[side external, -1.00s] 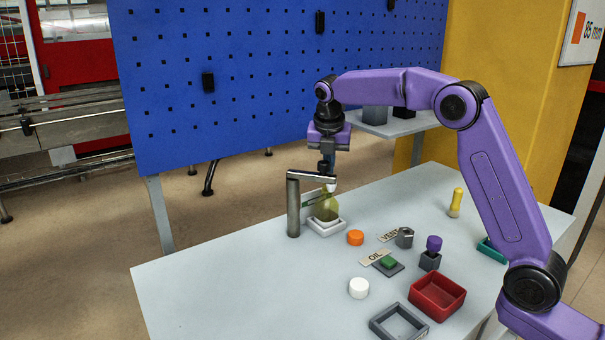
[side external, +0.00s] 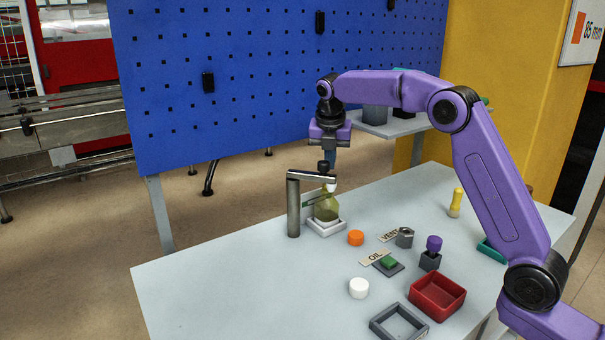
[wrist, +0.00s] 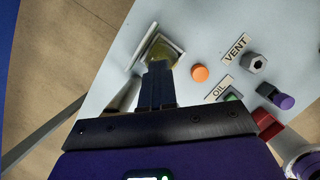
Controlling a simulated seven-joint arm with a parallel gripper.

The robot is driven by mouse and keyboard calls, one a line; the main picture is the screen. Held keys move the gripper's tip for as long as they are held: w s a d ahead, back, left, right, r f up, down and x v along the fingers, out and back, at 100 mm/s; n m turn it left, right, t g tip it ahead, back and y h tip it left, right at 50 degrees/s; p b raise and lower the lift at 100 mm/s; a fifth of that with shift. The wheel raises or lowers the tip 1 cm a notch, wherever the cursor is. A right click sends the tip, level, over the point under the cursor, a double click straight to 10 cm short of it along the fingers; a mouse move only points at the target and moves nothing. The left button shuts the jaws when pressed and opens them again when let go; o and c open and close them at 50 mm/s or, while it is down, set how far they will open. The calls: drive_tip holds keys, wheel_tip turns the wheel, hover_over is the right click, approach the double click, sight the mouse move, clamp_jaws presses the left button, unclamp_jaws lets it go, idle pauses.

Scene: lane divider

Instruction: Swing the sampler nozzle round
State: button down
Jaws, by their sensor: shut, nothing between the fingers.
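The sampler nozzle is a grey metal post (side external: 293,208) with a horizontal arm (side external: 308,176) at its top, reaching right over a yellow-green flask (side external: 326,208). A dark knob (side external: 323,167) sits at the outer end of the nozzle arm. My gripper (side external: 329,158) points down, shut and empty, just above that end. Whether the fingertips touch the knob I cannot tell. In the wrist view, my fingers (wrist: 157,72) hide part of the nozzle.
An orange cap (side external: 355,237) lies right of the flask. The blue pegboard (side external: 250,80) is behind. The table's left part is clear.

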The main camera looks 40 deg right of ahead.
drive_tip(key=shift+w+d, duration=0.1)
drive_tip(key=shift+d, duration=0.05)
drive_tip(key=shift+w+d, duration=0.35)
drive_tip(key=shift+w+d, duration=0.1)
idle(0.5)
drive_tip(key=shift+w+d, duration=0.35)
drive_tip(key=shift+d, duration=0.05)
drive_tip(key=shift+w+d, duration=0.1)
drive_tip(key=shift+w+d, duration=0.35)
drive_tip(key=shift+d, duration=0.05)
